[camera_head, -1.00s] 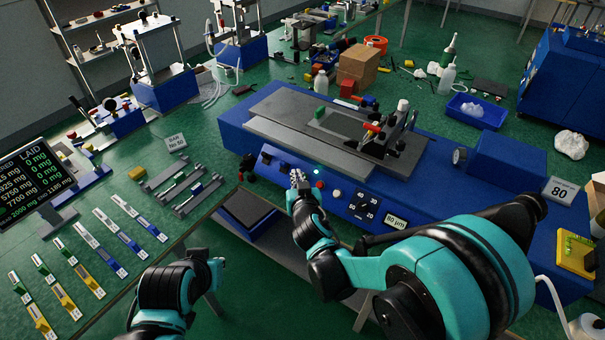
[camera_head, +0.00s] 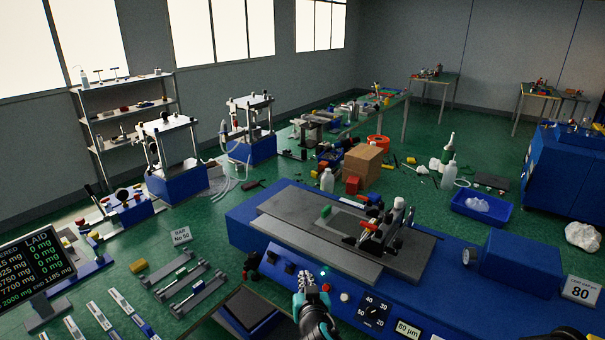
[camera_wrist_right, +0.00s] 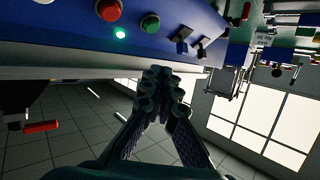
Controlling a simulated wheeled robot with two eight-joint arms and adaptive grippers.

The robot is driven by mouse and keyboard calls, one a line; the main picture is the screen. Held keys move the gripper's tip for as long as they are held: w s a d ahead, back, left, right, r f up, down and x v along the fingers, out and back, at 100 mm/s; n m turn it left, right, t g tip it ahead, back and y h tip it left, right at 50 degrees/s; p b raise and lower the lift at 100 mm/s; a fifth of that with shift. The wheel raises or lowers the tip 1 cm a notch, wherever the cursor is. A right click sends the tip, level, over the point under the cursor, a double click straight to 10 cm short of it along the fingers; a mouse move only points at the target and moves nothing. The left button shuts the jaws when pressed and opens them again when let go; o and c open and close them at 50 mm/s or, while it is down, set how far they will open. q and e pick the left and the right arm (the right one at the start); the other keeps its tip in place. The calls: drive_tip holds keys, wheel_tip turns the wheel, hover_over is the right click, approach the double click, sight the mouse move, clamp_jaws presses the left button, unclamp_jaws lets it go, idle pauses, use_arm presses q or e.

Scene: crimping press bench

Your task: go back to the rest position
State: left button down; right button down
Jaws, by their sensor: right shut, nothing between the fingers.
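My right gripper (camera_head: 312,285) shows at the bottom middle of the head view, in front of the blue press's front panel. It also shows in the right wrist view (camera_wrist_right: 161,72), with its fingers together and nothing between them. The blue crimping press (camera_head: 240,232) carries a grey plate and a black clamp (camera_head: 380,235) on top. In the wrist view the panel's red button (camera_wrist_right: 109,10), green button (camera_wrist_right: 150,22) and lit green lamp (camera_wrist_right: 120,34) lie just beyond the fingertips; contact is not visible.
Grey holders (camera_head: 185,285) and a display (camera_head: 38,268) stand on the green bench at left. A blue tray (camera_head: 482,207), bottles and a cardboard box (camera_head: 362,162) stand behind the press. A dark square platform (camera_head: 247,310) sits low in front of the press.

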drive_tip(key=s+d+r+m+g+h, duration=0.1)
drive_tip(key=s+d+r+g+h, duration=0.2)
drive_tip(key=s+d, duration=1)
drive_tip(key=s+d+f+g, duration=0.1)
drive_tip(key=s+g, duration=0.1)
drive_tip(key=s, duration=0.4)
drive_tip(key=s+d+f+g+y, duration=0.1)
drive_tip(key=s+d+f+g, duration=0.1)
drive_tip(key=s, duration=0.5)
drive_tip(key=shift+d+f, duration=0.2)
drive_tip(key=shift+d, duration=0.1)
drive_tip(key=shift+w, duration=0.1)
idle(3.2)
